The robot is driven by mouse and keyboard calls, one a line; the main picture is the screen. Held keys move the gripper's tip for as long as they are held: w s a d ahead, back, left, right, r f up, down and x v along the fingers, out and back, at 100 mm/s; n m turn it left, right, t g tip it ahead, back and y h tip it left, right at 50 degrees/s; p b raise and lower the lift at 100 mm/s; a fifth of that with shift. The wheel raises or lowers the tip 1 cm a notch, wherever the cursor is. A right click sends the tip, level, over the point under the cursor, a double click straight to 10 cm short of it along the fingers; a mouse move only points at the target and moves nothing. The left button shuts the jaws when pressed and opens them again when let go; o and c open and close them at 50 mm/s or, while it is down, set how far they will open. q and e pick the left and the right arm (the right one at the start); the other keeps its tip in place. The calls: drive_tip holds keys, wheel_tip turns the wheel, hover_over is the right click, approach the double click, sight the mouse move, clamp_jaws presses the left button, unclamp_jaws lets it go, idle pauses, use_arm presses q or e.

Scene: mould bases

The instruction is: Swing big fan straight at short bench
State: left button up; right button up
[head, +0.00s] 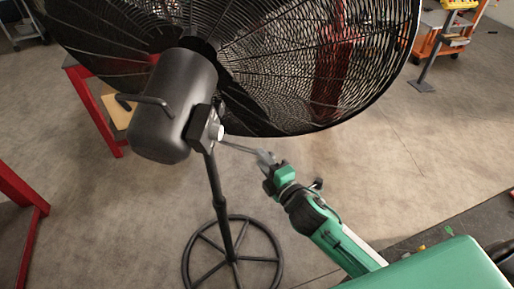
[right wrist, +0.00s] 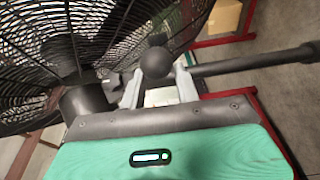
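The big fan (head: 175,100) fills the top of the head view, with a black wire cage, a dark motor housing and a bent handle at its rear. A thin rod (head: 238,147) runs from the pivot below the housing towards my right gripper (head: 263,157). In the right wrist view, a round dark knob (right wrist: 156,62) sits at the fingertips of my right gripper (right wrist: 159,80), between two grey fingers standing apart. Whether they touch it I cannot tell. A red-framed bench (head: 88,100) stands left of the fan; whether it is the short bench is unclear. My left gripper is out of view.
The fan's pole (head: 218,195) stands on a spoked ring base (head: 234,278). Another red frame (head: 25,225) is at the left edge. An orange cart (head: 435,45) is at the back right.

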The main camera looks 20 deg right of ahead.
drive_tip(key=shift+p+x, duration=0.45)
drive_tip(key=shift+x, duration=1.4)
clamp_jaws()
